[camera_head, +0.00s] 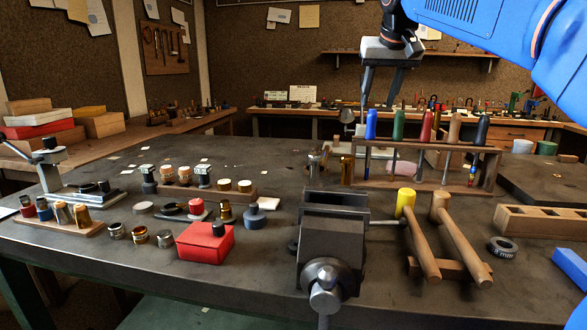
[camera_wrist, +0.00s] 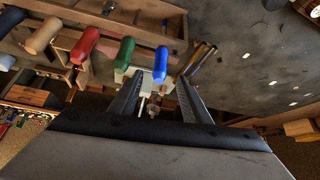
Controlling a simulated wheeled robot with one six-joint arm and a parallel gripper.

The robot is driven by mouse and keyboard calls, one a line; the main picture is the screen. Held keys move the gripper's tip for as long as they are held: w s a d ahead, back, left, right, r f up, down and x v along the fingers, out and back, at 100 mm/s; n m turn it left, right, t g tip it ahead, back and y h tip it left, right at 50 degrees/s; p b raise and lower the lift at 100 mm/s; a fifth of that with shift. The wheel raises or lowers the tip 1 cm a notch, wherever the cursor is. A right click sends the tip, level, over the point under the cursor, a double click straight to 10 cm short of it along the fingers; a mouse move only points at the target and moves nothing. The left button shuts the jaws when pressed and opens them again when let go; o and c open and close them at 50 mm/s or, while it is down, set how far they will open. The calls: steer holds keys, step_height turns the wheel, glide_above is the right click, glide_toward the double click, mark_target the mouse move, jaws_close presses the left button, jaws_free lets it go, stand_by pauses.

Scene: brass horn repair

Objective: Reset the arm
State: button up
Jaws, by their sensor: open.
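My gripper (camera_head: 381,84) hangs in the air at the upper middle of the head view, pointing down, above the back of the dark workbench (camera_head: 270,240). Its two fingers are apart with nothing between them. In the wrist view the open gripper (camera_wrist: 155,92) shows at the lower middle, with bench and tools beyond it. The wooden tool rack (camera_head: 425,150) stands just beyond and below the fingers. It holds upright tools with blue (camera_head: 371,124), green (camera_head: 398,124), red (camera_head: 427,126) and other handles. The blue handle (camera_wrist: 161,64) appears closest to the fingers in the wrist view.
A black vise (camera_head: 331,240) is at the bench's front middle. Mallets (camera_head: 420,235) lie to its right and a red box (camera_head: 205,243) to its left. Several small cylinders and holders crowd the left side. A long wooden block (camera_head: 540,222) lies at the right.

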mark_target(374, 114)
steer(key=x, duration=0.8)
steer(key=shift+r, duration=0.15)
steer(key=shift+s, duration=0.1)
steer(key=v, duration=1.7)
steer(key=x, duration=1.7)
step_height(374, 114, up, 6)
steer(key=shift+f, duration=0.1)
steer(key=shift+r, duration=0.2)
